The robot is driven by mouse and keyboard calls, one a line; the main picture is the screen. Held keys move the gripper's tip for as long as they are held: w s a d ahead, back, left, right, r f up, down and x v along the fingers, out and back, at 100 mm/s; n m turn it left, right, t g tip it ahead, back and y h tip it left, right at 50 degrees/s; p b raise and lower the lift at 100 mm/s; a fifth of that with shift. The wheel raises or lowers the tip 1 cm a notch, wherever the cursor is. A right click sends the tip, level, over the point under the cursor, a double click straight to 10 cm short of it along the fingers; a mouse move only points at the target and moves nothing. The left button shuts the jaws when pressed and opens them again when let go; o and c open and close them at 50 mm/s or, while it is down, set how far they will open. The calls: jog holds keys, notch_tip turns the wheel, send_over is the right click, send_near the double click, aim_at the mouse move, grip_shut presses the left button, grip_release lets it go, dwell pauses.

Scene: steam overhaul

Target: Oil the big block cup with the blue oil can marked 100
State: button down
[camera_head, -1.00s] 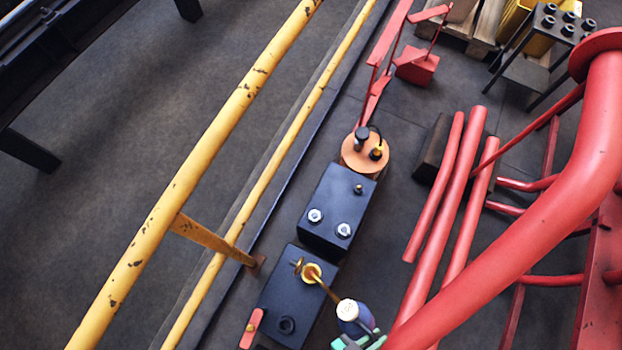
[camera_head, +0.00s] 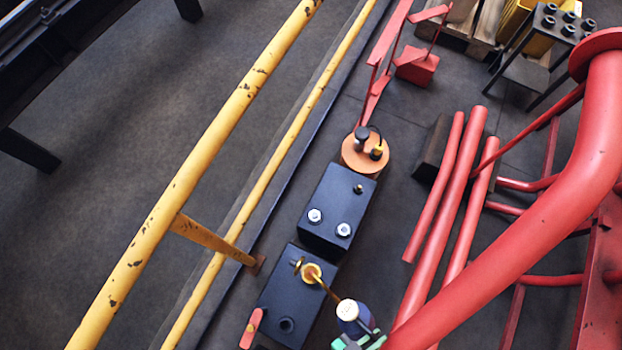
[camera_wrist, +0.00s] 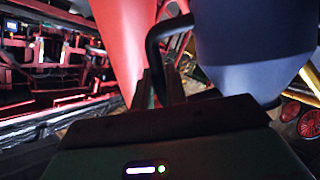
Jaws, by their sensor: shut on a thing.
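The blue oil can (camera_head: 362,324), with a white top, stands out at the bottom of the head view. Its brass spout (camera_head: 327,289) reaches up-left to the yellow-rimmed cup (camera_head: 311,272) on the near dark block (camera_head: 292,306). The spout tip is at the cup's mouth; how deep it sits I cannot tell. A small brass lid (camera_head: 297,266) stands beside the cup. My gripper (camera_head: 355,343) is shut on the can's black handle, which shows with the blue body (camera_wrist: 255,45) in the wrist view (camera_wrist: 165,88). No marking is readable.
A second dark block (camera_head: 338,208) with bright fittings and a round orange piece (camera_head: 366,152) lie beyond. A red handle (camera_head: 251,328) sits left of the near block. Thick red pipes (camera_head: 520,235) crowd the right; a yellow rail (camera_head: 190,195) runs along the left.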

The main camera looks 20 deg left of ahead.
dwell(0.4)
jog(key=shift+m+y, duration=0.5)
jog(key=shift+m, duration=0.4)
jog(key=f+b, duration=0.2)
jog(key=f, duration=0.1)
jog(key=d+f+b, duration=0.1)
jog(key=f, duration=0.1)
jog(key=shift+s, duration=0.2)
jog(key=shift+m+t+y, duration=0.4)
jog(key=shift+m+y, duration=0.3)
jog(key=shift+m, duration=0.2)
jog(key=f+b, duration=0.1)
jog(key=f, duration=0.1)
jog(key=f+b, duration=0.2)
jog(key=f, duration=0.1)
jog(key=shift+a, duration=0.2)
jog(key=shift+r, duration=0.1)
jog(key=f+b, duration=0.1)
jog(key=f, duration=0.1)
jog(key=m+b, duration=0.1)
jog(key=shift+w+a+f+y+b, duration=0.3)
jog(key=shift+a+f+b, duration=0.05)
jog(key=shift+f, duration=0.05)
